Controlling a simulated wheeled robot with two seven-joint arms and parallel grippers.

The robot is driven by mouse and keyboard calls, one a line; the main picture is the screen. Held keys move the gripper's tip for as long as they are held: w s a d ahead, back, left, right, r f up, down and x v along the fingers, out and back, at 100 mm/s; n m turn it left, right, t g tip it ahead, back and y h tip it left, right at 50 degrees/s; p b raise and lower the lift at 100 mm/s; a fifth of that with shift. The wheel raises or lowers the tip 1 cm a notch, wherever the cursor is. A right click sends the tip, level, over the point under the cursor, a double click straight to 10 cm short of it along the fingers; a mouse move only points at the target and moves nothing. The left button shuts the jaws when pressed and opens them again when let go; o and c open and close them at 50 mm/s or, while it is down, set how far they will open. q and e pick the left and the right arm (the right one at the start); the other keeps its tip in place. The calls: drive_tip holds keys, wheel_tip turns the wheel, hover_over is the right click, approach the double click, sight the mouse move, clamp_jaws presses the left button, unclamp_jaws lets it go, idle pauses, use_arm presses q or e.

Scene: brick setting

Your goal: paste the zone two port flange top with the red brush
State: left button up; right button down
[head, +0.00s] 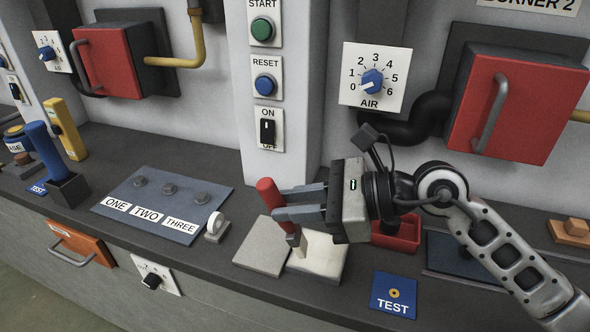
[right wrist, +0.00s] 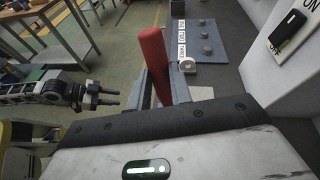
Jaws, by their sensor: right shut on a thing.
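My right gripper (head: 280,203) is shut on the red brush (head: 268,194), whose red handle stands upright and slightly tilted. Its pale lower end (head: 297,243) is at the cream slab (head: 325,262); I cannot tell if it touches. The red handle also shows in the right wrist view (right wrist: 153,60). A blue-grey plate (head: 185,222) to the left bears labels ONE, TWO, THREE and three grey round fittings, the middle one (head: 170,188) behind the TWO label. My left gripper (right wrist: 105,97) shows in the right wrist view, open and empty, away from the counter.
A grey slab (head: 260,247) lies left of the cream one. A white roller-like piece (head: 216,226) stands beside the plate. A red tray (head: 402,235) sits behind my right gripper. A blue TEST card (head: 393,295) lies at the front right. The wall carries switches and red burner doors.

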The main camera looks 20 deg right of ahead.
sight(276, 185)
drive_tip(key=shift+r+p, duration=1.2)
drive_tip(key=shift+r, duration=0.9)
drive_tip(key=shift+f, duration=0.1)
